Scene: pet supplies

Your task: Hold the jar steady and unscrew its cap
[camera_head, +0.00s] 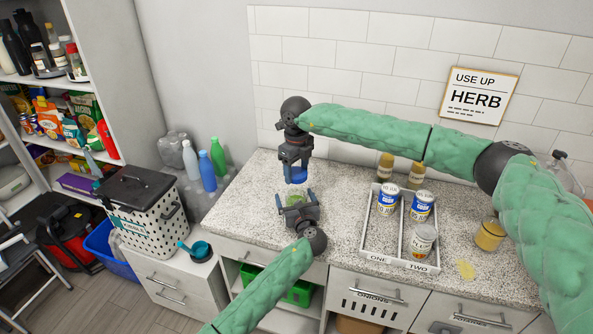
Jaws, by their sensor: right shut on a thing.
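A jar with a green top or contents (295,199) stands on the speckled counter, partly hidden by my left gripper. My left gripper (296,197) comes from the front, with its fingers apart on either side of the jar. Whether they touch it is too small to tell. My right gripper (295,172) reaches in from the right and points down behind the jar in the picture. It is shut on a blue cap (296,176). The cap appears apart from the jar, with a strip of counter showing between them.
A white tray (398,262) marked ONE and TWO holds several cans, to the right. Two amber bottles (385,165) stand behind it. A yellow jar (489,236) stands farther right, near a yellow patch (466,270). The counter left of the grippers is clear.

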